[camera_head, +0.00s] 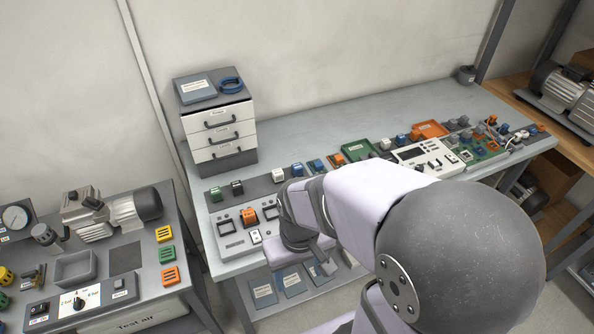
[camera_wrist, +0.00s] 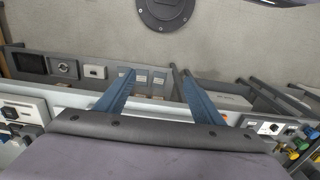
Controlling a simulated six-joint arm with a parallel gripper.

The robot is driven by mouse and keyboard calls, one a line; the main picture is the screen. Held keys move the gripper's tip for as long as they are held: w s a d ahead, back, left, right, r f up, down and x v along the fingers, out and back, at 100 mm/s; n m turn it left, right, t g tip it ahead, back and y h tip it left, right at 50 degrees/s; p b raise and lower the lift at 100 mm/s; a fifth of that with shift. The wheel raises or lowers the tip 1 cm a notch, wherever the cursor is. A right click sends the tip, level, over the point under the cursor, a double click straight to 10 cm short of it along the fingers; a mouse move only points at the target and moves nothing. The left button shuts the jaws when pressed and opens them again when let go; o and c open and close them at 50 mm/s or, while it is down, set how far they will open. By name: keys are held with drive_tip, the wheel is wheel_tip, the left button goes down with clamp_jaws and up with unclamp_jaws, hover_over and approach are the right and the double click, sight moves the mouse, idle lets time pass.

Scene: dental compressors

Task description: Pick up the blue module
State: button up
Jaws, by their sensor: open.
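Several small blue modules stand on the long workbench in the head view. Two blue modules, one left (camera_head: 298,169) and one right (camera_head: 317,165), stand close together near the middle. Another blue module (camera_head: 400,139) is farther right, behind the white panel. I cannot tell which one the task means. In the wrist view my gripper (camera_wrist: 157,84) has its two blue-grey fingers spread apart with nothing between them. In the head view my arm reaches over the bench's front side, and it hides the fingertips and part of the bench. No blue module is clear between the fingers.
An orange module (camera_head: 249,217) sits on the white panel at the bench's left. White-fronted drawers (camera_head: 219,131) stand behind. Green (camera_head: 358,151) and orange (camera_head: 430,130) trays lie farther right. A second bench (camera_head: 125,260) stands left.

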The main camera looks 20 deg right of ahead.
idle(0.4)
drive_tip(key=c, duration=0.3)
drive_tip(key=t+b, duration=0.5)
drive_tip(key=b, duration=0.4)
approach(297, 166)
drive_tip(key=w, duration=0.1)
drive_tip(key=shift+g, duration=0.3)
drive_tip(key=p+x, duration=0.1)
drive_tip(key=x, duration=0.1)
drive_tip(key=p+x, duration=0.1)
drive_tip(key=x, duration=0.1)
drive_tip(key=p+x, duration=0.1)
drive_tip(key=x, duration=0.1)
drive_tip(key=shift+s+d+f, duration=0.1)
drive_tip(key=shift+s+f, duration=0.05)
drive_tip(key=shift+s, duration=0.1)
drive_tip(key=shift+p+x, duration=0.4)
drive_tip(key=shift+x, duration=0.65)
